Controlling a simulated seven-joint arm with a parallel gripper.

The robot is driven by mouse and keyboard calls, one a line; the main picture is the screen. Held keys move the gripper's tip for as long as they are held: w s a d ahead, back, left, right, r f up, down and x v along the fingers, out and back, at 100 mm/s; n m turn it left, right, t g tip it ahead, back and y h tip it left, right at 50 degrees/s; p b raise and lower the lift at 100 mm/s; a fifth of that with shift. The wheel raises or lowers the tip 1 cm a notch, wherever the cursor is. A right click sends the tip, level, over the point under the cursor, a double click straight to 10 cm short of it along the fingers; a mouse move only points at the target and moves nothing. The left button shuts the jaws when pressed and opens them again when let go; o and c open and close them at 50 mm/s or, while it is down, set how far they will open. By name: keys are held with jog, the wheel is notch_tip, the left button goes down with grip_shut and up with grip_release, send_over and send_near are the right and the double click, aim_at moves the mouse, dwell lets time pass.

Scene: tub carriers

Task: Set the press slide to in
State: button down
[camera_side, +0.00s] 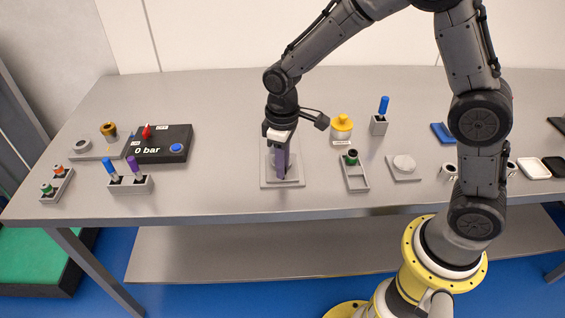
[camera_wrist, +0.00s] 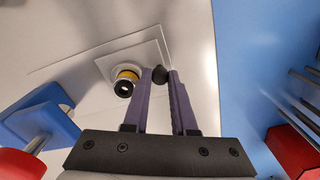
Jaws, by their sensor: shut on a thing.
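My gripper (camera_side: 281,160) points down over a pale square base plate (camera_side: 296,182) in the middle of the table in the side view. Its purple fingers hide most of what stands on that plate. In the wrist view my gripper (camera_wrist: 165,76) is shut on a small dark round knob (camera_wrist: 159,73), seen between the fingertips. I take this knob for the handle of the press slide. Beside it, a black cylinder with a yellow ring (camera_wrist: 126,80) stands on a stepped pale plate (camera_wrist: 95,50). How far in or out the slide is, I cannot tell.
Left stand a black box reading 0 bar (camera_side: 160,151) and a holder with blue and purple handles (camera_side: 131,186). Right are a yellow-capped jar (camera_side: 341,128), a grey tray with a green-and-black piece (camera_side: 355,185) and a blue-handled tool (camera_side: 383,106). The table behind is clear.

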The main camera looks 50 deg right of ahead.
jog(key=shift+w+d, duration=0.1)
jog(key=shift+w, duration=0.05)
jog(key=w+d, duration=0.3)
jog(key=shift+r, duration=0.1)
jog(key=c, duration=1)
grip_release()
notch_tip(320, 180, up, 14)
